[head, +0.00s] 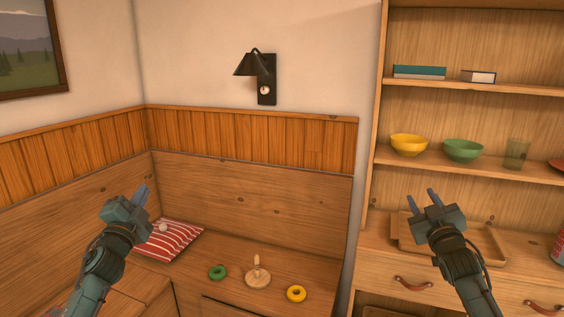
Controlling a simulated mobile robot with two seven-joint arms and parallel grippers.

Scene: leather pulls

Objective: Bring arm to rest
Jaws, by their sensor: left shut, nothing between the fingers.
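My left gripper (143,190) is raised at the left, its fingers together and empty. It appears in front of the wooden bench back, just up and left of a red-and-white striped cushion (172,239). My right gripper (421,194) is raised at the right with its two fingers apart and nothing between them. It appears in front of the shelf unit and covers part of a wooden tray (487,243). Both arms come up from the bottom of the view.
On the bench (230,297) are a green ring (217,272), a wooden peg stand (257,278) and a yellow ring (296,293). Drawers with leather pulls (411,284) are at the right. Shelves hold a yellow bowl (408,145), a green bowl (463,150) and a glass (516,153).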

